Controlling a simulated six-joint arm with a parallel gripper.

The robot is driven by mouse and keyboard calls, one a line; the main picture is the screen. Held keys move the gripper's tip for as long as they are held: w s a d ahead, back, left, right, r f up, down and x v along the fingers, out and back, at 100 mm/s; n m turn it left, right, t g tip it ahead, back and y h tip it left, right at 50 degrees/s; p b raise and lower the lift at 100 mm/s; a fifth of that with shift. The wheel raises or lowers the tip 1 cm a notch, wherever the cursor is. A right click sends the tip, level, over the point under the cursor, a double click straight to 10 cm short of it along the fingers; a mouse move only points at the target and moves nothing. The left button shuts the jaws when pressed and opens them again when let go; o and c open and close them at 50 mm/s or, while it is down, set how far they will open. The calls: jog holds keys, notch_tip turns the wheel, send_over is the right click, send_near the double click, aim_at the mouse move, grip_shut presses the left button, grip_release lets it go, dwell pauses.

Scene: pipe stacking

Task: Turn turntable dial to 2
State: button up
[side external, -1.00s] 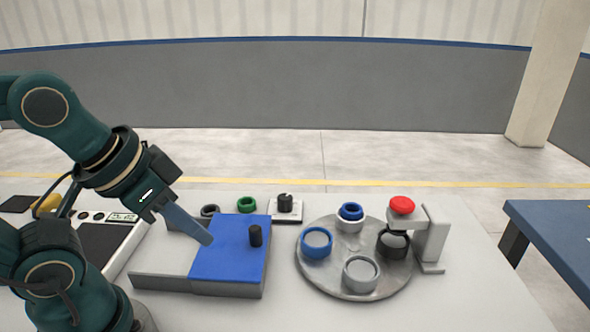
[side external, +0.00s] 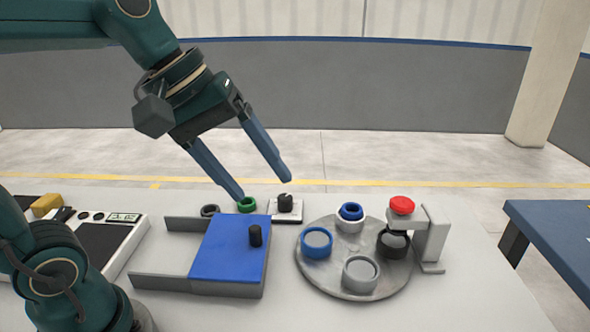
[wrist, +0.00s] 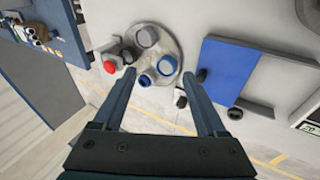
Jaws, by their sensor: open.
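The dial (side external: 285,203) is a black knob on a small white base, behind the turntable and right of the green ring; in the wrist view it shows small near the right finger (wrist: 181,99). Its pointer setting is too small to read. The round grey turntable (side external: 325,279) carries several cups: blue, grey, dark, and a white one with a blue ring on top. My gripper (side external: 262,186) is open and empty, fingers pointing down and spread wide, above the table near the dial and green ring. In the wrist view my gripper (wrist: 159,75) has the turntable (wrist: 172,45) beyond its fingertips.
A grey box with a blue lid (side external: 226,260) and black knob stands left of the turntable. A green ring (side external: 246,204) and a dark ring (side external: 210,210) lie behind it. A red button (side external: 402,204) sits on a white stand beside the turntable. Open table lies in front.

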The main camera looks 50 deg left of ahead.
jog(key=w+a+n+h, duration=0.2)
jog(key=w+n, duration=0.3)
jog(key=w, duration=0.3)
jog(key=n+h, duration=0.2)
jog(key=n, duration=0.7)
send_over(285, 196)
jog(key=d, duration=0.3)
notch_tip(285, 196, down, 9)
jog(key=a+f, duration=0.1)
jog(key=f, duration=0.1)
jog(key=s+a+f+n, duration=0.1)
jog(key=a+f, duration=0.1)
jog(key=f, duration=0.1)
jog(key=a+f+n, duration=0.1)
jog(key=a+f, duration=0.1)
jog(key=f, duration=0.1)
jog(key=shift+s+a+h, duration=0.15)
jog(key=shift+s+h, duration=0.25)
jog(key=shift+a+f, duration=0.1)
jog(key=shift+f, duration=0.15)
jog(key=shift+x, duration=2.35)
grip_shut()
